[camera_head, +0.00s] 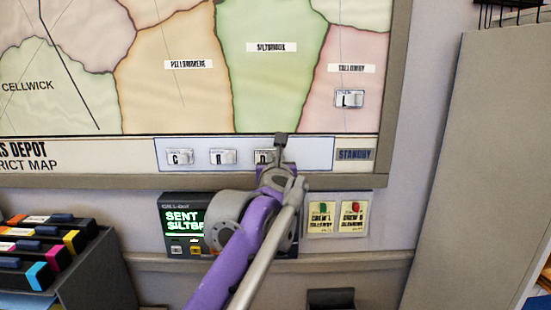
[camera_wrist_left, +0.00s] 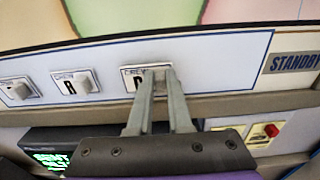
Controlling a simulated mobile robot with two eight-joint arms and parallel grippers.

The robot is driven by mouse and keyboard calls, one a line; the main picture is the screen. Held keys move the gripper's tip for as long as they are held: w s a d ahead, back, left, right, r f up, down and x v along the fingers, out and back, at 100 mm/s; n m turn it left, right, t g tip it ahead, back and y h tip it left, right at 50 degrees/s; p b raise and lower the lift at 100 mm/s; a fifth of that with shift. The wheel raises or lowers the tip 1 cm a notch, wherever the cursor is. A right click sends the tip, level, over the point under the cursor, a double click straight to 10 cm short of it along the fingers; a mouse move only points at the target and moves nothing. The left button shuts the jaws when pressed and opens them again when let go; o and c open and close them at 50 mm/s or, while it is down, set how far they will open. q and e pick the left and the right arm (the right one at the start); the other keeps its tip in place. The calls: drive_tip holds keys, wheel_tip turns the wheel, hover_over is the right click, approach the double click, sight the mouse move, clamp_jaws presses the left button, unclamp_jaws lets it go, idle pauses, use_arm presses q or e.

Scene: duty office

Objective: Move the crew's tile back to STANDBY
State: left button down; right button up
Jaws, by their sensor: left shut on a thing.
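The crew tile marked D (camera_head: 262,156) is in the white STANDBY strip (camera_head: 318,153) along the bottom of the map, right of the other two tiles there. It also shows in the left wrist view (camera_wrist_left: 128,78). My left gripper (camera_head: 281,142) reaches up to it, and its fingers (camera_wrist_left: 159,78) are shut on the tile's raised knob. The gripper covers part of the tile in the head view. The STANDBY label (camera_head: 355,155) is at the strip's right end. My right gripper is not in view.
Tile C (camera_head: 180,157) and a tile with a hard-to-read letter (camera_head: 222,157) sit in the strip. Tile L (camera_head: 349,98) is on the pink district. Below are a call-out screen (camera_head: 183,220) and two crew cards (camera_head: 322,219). Binders (camera_head: 45,235) stand at left.

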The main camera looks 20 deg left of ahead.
use_arm(q)
drive_tip(key=shift+w+a, duration=0.1)
drive_tip(key=shift+w, duration=0.25)
idle(0.4)
drive_tip(key=c, duration=0.8)
unclamp_jaws()
drive_tip(key=shift+s, duration=0.1)
drive_tip(key=shift+o, duration=0.2)
drive_tip(key=v, duration=1)
drive_tip(key=s+d+f+m+g+h+p, duration=0.1)
drive_tip(key=s+d+f+m+g+h, duration=0.25)
drive_tip(key=f+m, duration=0.65)
drive_tip(key=s+d+f+m+h+p, duration=0.25)
drive_tip(key=s+f+m+h, duration=0.35)
drive_tip(key=m, duration=0.9)
drive_tip(key=s+a+f+m+g+y, duration=0.2)
drive_tip(key=s+a+f+m+g, duration=0.2)
drive_tip(key=s+f+m, duration=0.3)
drive_tip(key=s+a+f+m+g+y, duration=0.2)
drive_tip(key=s+a+f+m+g, duration=0.2)
drive_tip(key=s+f+m, duration=0.3)
drive_tip(key=s+f, duration=0.5)
drive_tip(key=f, duration=0.4)
drive_tip(key=shift+a+f+y+p, duration=0.2)
drive_tip(key=shift+f+y+p, duration=0.1)
drive_tip(key=shift+y+p, duration=0.05)
